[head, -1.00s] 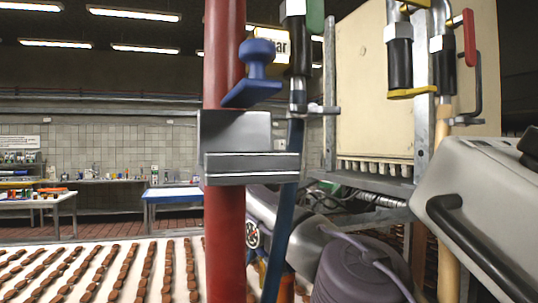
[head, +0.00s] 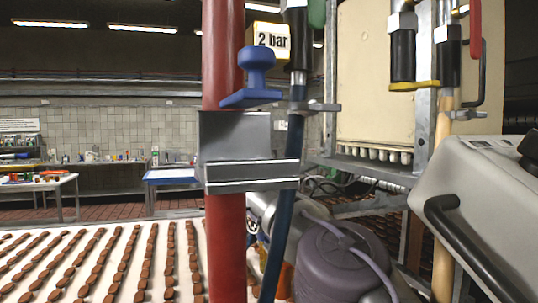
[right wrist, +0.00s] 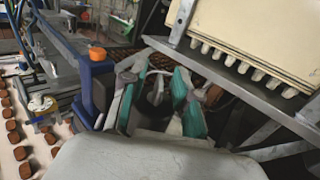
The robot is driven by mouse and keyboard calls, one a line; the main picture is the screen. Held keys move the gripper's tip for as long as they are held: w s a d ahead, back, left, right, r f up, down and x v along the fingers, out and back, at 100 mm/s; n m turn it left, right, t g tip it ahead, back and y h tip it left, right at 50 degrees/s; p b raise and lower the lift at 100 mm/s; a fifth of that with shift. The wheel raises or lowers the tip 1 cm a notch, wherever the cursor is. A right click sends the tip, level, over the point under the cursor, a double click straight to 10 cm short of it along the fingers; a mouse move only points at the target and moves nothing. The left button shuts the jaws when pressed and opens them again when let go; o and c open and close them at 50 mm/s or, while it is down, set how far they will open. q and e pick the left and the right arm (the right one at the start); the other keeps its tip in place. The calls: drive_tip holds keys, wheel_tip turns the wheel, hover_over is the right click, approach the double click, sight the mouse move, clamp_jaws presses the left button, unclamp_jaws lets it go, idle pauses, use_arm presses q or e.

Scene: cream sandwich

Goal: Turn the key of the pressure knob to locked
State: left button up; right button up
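A blue knob-shaped piece (head: 257,75) stands upright above a grey metal bracket (head: 235,150) on a red vertical post. Just behind it is a pale yellow box (head: 270,40) labelled "2 bar". I cannot make out which part is the key or whether it is locked. In the right wrist view, my right gripper (right wrist: 155,92) is open, its teal-padded fingers apart with nothing held between them. In the head view its fingers are hidden behind the hardware and my arm. My left gripper is not in view.
The red post (head: 223,240) and a dark blue hose (head: 285,220) cross the middle. Black hose fittings and a cream panel (head: 375,85) stand to the right. A conveyor (head: 20,272) with rows of brown biscuits runs at lower left. Tables stand farther back.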

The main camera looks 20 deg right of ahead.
drive_tip(key=shift+v, duration=0.8)
drive_tip(key=v, duration=1)
drive_tip(key=shift+s+a, duration=0.15)
